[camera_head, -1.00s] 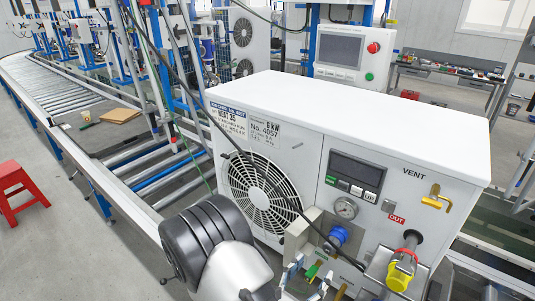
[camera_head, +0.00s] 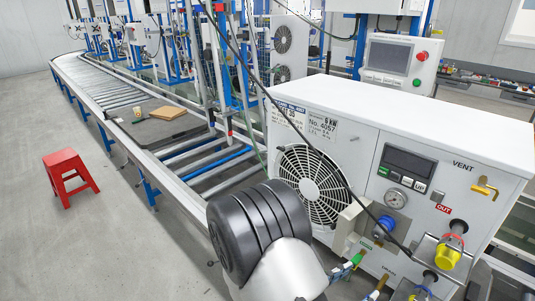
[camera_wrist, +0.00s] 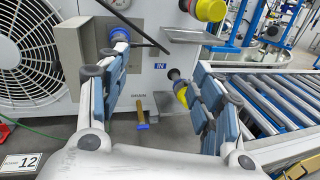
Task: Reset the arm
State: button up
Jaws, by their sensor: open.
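My gripper (camera_wrist: 160,85) is open in the wrist view, its two blue-padded fingers apart with nothing held between them. It faces the front of the white pump unit (camera_head: 400,105). The brass drain valve (camera_wrist: 142,120) shows in the gap between the fingers, beyond them. A yellow cap (camera_wrist: 181,92) sits beside the right finger, partly hidden by it; I cannot tell whether they touch. In the head view my arm is at the bottom centre, in front of the unit's fan (camera_head: 310,185).
A dark hose (camera_head: 345,190) hangs across the unit's front. Yellow caps (camera_head: 447,257) are on fittings at its lower right. A roller conveyor (camera_head: 110,95) runs to the back left, with a brown board (camera_head: 168,113) on it. A red stool (camera_head: 70,178) stands on open floor at left.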

jog(key=s+d+r+m+g+y, duration=0.2)
jog(key=s+d+r+m+g, duration=0.15)
jog(key=s+m+g, duration=0.3)
jog(key=s+d+r+m+g+y, duration=0.2)
jog(key=s+r+m+g, duration=0.25)
jog(key=s+m, duration=0.35)
jog(key=s+a+r+m+t+y, duration=0.2)
jog(key=a+r+m+t+y, duration=0.4)
jog(key=a+y, duration=0.5)
jog(key=shift+s+a+r+m, duration=0.2)
jog(key=shift+a+r+m, duration=0.35)
jog(key=shift+m, duration=0.7)
